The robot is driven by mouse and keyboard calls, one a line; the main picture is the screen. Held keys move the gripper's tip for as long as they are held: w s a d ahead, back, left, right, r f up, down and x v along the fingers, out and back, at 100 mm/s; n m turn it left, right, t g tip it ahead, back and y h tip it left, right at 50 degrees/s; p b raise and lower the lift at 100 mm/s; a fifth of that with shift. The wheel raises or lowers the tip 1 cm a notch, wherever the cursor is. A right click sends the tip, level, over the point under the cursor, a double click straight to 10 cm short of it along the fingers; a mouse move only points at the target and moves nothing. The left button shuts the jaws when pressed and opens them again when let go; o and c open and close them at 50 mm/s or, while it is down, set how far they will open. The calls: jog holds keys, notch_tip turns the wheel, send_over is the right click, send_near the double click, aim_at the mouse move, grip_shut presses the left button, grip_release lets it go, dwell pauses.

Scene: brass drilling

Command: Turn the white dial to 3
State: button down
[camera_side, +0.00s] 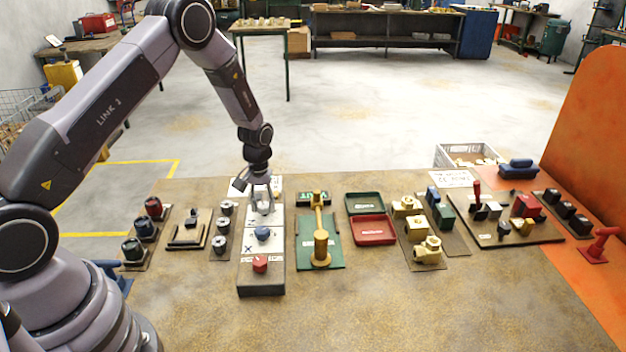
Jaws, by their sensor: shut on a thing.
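The white dial (264,208) is at the far end of a long panel (261,283) with a dark front and light plates. My gripper (262,200) points down over it, with its fingers shut on the dial's sides. The fingers and wrist cover much of the dial, and its pointer and numbers are too small to read. A blue dial (262,233) sits in the middle of the same panel, and a red dial (260,264) sits at its near end.
Left of the panel stand several grey knobs (220,243), a dark fixture (187,231) and several coloured knobs (133,249). Right are a green plate (333,256) with a brass post (321,249), a red tray (373,230) and brass fittings (427,251). The table front is clear.

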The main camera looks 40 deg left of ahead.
aim_at(261, 206)
jog(key=m, duration=0.5)
jog(key=shift+s+a, duration=0.1)
jog(key=shift+a, duration=0.05)
jog(key=shift+a+m, duration=0.15)
jog(key=shift+m, duration=2.25)
jog(key=c, duration=0.7)
grip_release()
notch_tip(261, 206, up, 12)
jog(key=shift+r, duration=0.1)
